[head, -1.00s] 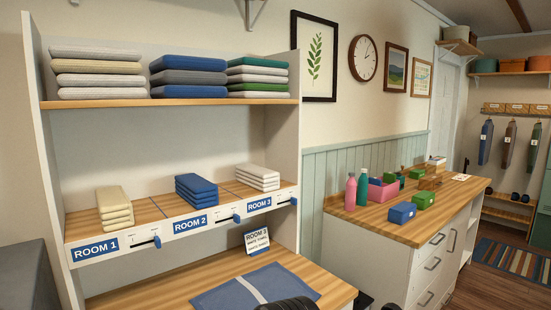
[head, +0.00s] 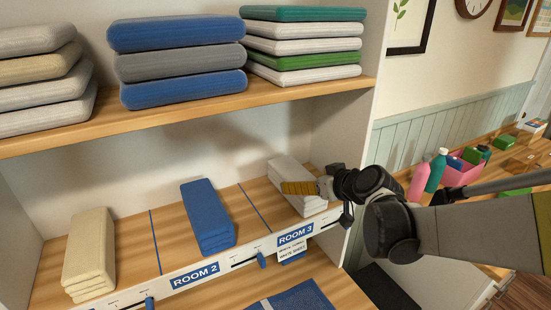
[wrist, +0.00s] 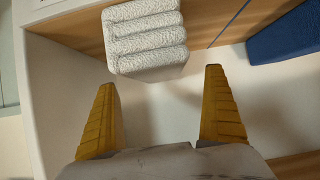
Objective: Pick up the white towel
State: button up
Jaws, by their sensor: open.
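The white towel (head: 291,172) lies folded in several layers in the ROOM 3 compartment at the right end of the lower shelf. In the wrist view it (wrist: 145,40) sits at the top, ahead of the fingertips and roughly between them, nearer the left finger. My gripper (head: 300,188) overlaps the towel's right part in the head view and hides some of it. Its yellow fingers are spread apart in the wrist view (wrist: 159,80), with nothing between them. I cannot tell whether a finger touches the towel.
A blue towel (head: 207,216) and a cream towel (head: 90,252) lie in the compartments to the left. The upper shelf (head: 200,112) with stacked linens overhangs. The right side panel (head: 368,120) stands close to my arm. A label strip (head: 240,258) with sliders runs along the front.

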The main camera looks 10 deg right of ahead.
aim_at(296, 178)
jog(key=x, duration=0.7)
jog(key=shift+w+d+f+b, duration=0.1)
jog(key=shift+w+f+b, duration=0.1)
jog(key=shift+b, duration=0.2)
jog(key=shift+r, duration=0.1)
jog(key=shift+s, duration=0.1)
jog(key=shift+c, duration=0.3)
jog(key=c, duration=1.4)
